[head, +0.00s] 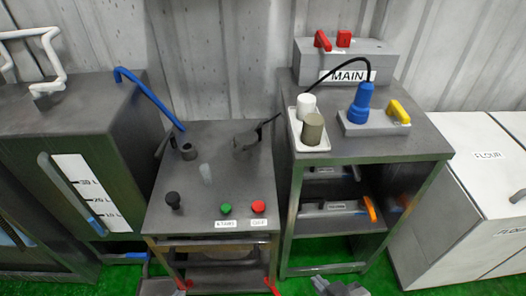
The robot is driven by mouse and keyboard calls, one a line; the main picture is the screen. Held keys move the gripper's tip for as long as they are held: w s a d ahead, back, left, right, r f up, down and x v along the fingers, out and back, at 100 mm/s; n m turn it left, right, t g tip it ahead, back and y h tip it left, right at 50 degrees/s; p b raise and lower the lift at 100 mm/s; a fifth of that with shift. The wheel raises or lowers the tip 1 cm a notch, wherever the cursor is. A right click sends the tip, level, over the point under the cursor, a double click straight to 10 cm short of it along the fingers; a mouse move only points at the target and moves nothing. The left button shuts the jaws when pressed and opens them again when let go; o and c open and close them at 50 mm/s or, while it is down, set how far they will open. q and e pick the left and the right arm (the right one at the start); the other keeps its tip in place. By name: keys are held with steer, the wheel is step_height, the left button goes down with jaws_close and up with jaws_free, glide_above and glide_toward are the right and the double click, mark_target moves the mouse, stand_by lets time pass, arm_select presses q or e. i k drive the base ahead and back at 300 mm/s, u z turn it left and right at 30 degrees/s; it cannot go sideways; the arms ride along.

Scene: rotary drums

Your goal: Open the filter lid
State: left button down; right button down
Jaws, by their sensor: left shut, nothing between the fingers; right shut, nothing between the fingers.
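No part is labelled as a filter lid, and I cannot tell for certain which one it is. On the middle grey cabinet (222,180), a dark round fitting (246,141) with a thin raised arm stands at the back right. A short dark cylinder (187,151) with a slanted flap-like piece stands at the back left. My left gripper (157,286) and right gripper (341,287) show partly at the bottom edge, shut and empty, low in front of the cabinets and apart from these fittings.
The middle cabinet carries a black knob (173,200), a green button (226,208) and a red button (258,206). The right stand (425,145) holds a blue plug (360,104) and a MAIN box (345,57). A tank (75,110) stands left, a FLOUR cabinet (485,160) right.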

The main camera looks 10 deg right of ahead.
mark_target(247, 139)
steer(key=u, duration=0.1)
steer(key=k, duration=0.85)
steer(key=u, duration=0.75)
